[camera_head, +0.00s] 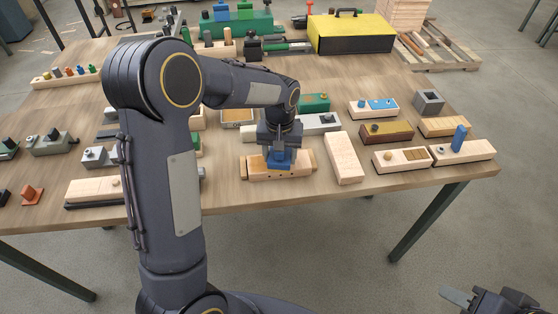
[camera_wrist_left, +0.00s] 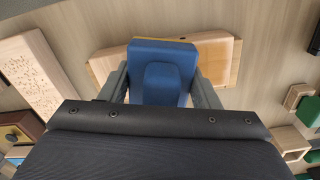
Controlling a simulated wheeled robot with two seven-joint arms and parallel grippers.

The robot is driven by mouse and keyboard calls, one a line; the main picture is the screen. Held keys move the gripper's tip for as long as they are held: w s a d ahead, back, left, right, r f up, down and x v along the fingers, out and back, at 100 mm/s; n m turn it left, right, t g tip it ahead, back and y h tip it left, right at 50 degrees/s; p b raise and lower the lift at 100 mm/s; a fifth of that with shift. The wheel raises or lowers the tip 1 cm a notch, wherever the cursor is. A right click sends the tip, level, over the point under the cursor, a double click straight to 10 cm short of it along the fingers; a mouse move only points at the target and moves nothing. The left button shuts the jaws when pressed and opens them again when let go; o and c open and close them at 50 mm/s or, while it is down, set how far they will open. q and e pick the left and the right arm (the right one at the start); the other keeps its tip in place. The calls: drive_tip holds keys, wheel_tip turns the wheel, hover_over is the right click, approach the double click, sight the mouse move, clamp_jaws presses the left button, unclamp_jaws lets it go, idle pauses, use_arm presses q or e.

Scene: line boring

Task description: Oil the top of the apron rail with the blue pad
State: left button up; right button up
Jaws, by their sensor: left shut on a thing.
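The blue pad (camera_head: 281,161) is held in my left gripper (camera_head: 280,153). In the left wrist view the pad (camera_wrist_left: 160,60) sits between the two grey fingers (camera_wrist_left: 160,88), which are shut on its sides. The apron rail, as I take it, is the light wooden piece (camera_head: 298,170) near the table's front edge. It lies below the pad, and the wrist view shows parts of it (camera_wrist_left: 216,62) on both sides of the pad. I cannot tell whether the pad touches its top. My right gripper (camera_head: 462,298) is low at the bottom right, off the table; its fingers are partly cut off.
Several fixtures crowd the table's right side, including a board with a blue cylinder (camera_head: 470,152). A yellow-topped toolbox (camera_head: 350,32) stands at the back. My left arm hides part of the table's left side.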

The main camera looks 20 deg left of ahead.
use_arm(q)
drive_tip(key=shift+f, duration=0.15)
drive_tip(key=shift+f+b, duration=0.5)
drive_tip(key=shift+f, duration=0.05)
drive_tip(key=shift+w+d+r, duration=0.1)
drive_tip(key=shift+w+d, duration=0.2)
drive_tip(key=shift+d, duration=0.2)
drive_tip(key=shift+w+d, duration=0.25)
drive_tip(key=shift+d, duration=0.25)
drive_tip(key=shift+s+a, duration=0.4)
drive_tip(key=shift+a, duration=0.3)
drive_tip(key=shift+s+a, duration=0.45)
drive_tip(key=shift+a, duration=0.3)
drive_tip(key=shift+s+a, duration=0.4)
drive_tip(key=shift+a, duration=0.3)
